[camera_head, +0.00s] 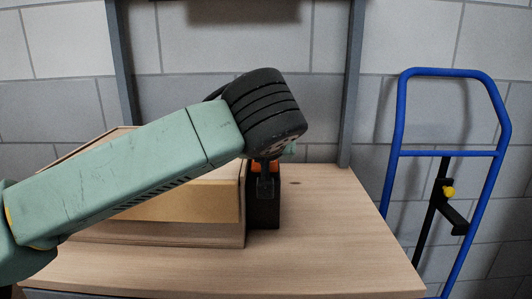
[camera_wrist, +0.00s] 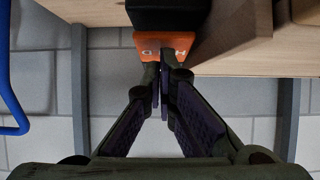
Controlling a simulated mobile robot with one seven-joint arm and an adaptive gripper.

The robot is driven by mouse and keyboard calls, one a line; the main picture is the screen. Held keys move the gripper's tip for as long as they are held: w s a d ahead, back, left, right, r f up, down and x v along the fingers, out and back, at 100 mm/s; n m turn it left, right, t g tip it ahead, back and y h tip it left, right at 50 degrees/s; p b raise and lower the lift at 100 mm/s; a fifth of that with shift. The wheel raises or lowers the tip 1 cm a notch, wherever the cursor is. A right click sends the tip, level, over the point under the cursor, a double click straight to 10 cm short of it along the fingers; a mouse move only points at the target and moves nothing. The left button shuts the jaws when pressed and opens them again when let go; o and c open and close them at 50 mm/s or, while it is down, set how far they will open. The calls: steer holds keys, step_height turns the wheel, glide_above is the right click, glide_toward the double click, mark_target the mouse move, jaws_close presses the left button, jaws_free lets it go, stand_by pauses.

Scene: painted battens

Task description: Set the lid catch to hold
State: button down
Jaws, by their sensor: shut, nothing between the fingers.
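The wooden box (camera_head: 190,232) stands on the table, partly hidden behind my arm. A black catch housing (camera_head: 266,215) stands against its right end and also shows at the top of the wrist view (camera_wrist: 166,16). An orange catch piece (camera_head: 257,167) is by the housing. In the wrist view the orange piece (camera_wrist: 183,43) bears letters, an H and what looks like a D, with the middle hidden by my fingers. My gripper (camera_wrist: 163,88) is shut and empty, its tips at or very near the orange face; I cannot tell whether they touch. The catch's setting is unclear.
The tabletop (camera_head: 350,245) is clear to the right of the box. Grey uprights (camera_head: 352,90) stand at the table's back edge before a block wall. A blue hand truck (camera_head: 400,115) stands to the right, off the table.

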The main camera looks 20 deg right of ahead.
steer(key=r+p, duration=0.2)
steer(key=r, duration=0.2)
steer(key=shift+s+d+p, duration=0.1)
steer(key=shift+s+p, duration=0.25)
steer(key=shift+p, duration=0.05)
steer(key=b+v, duration=0.1)
steer(key=v, duration=0.9)
steer(key=shift+r, duration=0.2)
steer(key=shift+w, duration=0.1)
